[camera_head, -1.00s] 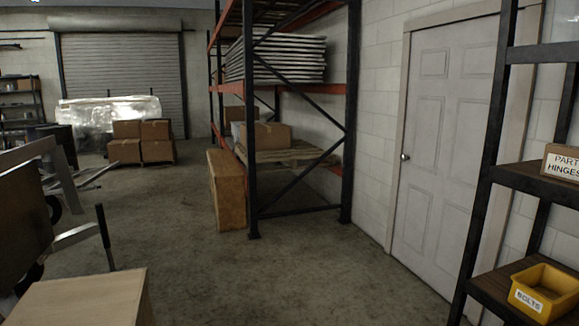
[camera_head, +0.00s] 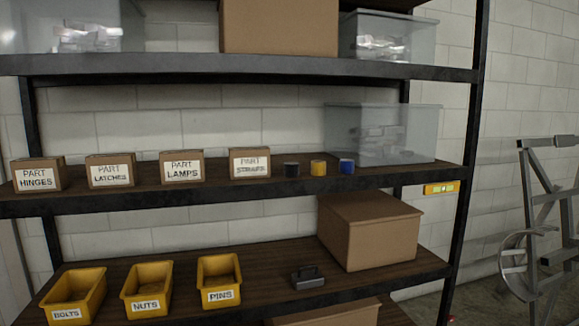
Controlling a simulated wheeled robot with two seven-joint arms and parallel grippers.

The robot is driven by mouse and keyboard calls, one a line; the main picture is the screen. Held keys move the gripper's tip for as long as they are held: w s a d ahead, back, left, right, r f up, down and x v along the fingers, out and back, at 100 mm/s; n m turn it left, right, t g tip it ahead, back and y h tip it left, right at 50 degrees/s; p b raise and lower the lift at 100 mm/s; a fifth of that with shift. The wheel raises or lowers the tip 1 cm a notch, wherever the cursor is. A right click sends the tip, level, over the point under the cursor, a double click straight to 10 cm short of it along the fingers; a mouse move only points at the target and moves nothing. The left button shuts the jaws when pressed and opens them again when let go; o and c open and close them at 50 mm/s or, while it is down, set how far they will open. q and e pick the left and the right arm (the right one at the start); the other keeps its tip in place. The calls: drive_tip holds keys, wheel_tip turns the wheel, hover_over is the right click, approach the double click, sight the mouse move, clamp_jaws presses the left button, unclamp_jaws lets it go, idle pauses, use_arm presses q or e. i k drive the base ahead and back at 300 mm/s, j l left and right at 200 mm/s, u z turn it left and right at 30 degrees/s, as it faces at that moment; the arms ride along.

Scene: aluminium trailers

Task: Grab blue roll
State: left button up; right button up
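The blue roll (camera_head: 347,166) stands on the middle shelf (camera_head: 220,184) of a dark metal rack, near the front edge and right of centre. A yellow roll (camera_head: 318,167) stands just left of it, and a black roll (camera_head: 292,169) stands left of the yellow one. A clear plastic bin is close behind the blue roll. Neither of my grippers is in view.
Labelled part boxes (camera_head: 182,166) line the shelf left of the rolls. The clear bin (camera_head: 410,135) stands behind. Below are yellow bins (camera_head: 147,290), a cardboard box (camera_head: 370,230) and a small dark object (camera_head: 308,278). A metal frame (camera_head: 550,220) stands at the right.

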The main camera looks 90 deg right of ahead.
sight(346, 165)
drive_tip(key=z, duration=3.15)
drive_tip(key=i+l+u, duration=0.1)
drive_tip(key=i+l, duration=0.3)
